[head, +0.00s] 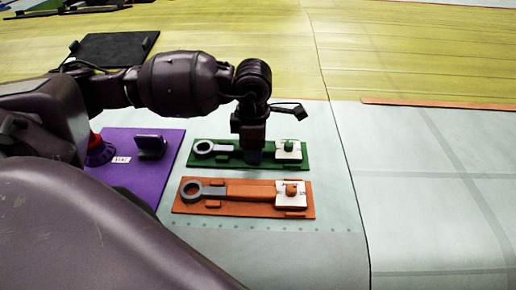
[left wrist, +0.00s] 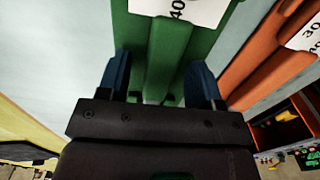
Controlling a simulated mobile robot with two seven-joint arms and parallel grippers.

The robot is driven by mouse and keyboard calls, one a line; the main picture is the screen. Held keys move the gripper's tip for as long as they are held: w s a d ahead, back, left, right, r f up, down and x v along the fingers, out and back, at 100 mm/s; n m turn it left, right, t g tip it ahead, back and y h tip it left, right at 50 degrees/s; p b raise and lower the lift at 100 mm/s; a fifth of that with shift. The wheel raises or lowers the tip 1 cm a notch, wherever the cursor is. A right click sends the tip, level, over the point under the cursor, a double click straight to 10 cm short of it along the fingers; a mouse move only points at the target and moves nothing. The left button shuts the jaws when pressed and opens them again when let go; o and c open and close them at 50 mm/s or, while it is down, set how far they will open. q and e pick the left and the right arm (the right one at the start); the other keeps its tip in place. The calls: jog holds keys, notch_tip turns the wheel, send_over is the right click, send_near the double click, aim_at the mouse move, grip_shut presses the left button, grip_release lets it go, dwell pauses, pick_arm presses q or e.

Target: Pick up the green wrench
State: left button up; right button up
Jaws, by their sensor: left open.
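The green wrench (head: 222,148) lies flat on a green board (head: 206,163) in the head view, with its grey ring end to the left and a white tag (head: 287,150) at its right end. My left gripper (head: 253,157) points down over the green handle. In the left wrist view, the open blue fingers of my left gripper (left wrist: 160,64) stand on either side of the green handle (left wrist: 165,58), with gaps visible. The gripper hides part of the handle in the head view. My right gripper is not in view.
An orange wrench (head: 250,189) lies on an orange board (head: 190,208) just in front of the green one. A purple board (head: 125,173) with a dark block (head: 150,146) is to the left. The pale surface (head: 430,200) at the right is clear.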

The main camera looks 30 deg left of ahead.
pick_arm(q)
grip_shut()
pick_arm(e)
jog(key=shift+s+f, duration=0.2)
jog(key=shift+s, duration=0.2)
pick_arm(q)
jog(key=shift+r, duration=0.1)
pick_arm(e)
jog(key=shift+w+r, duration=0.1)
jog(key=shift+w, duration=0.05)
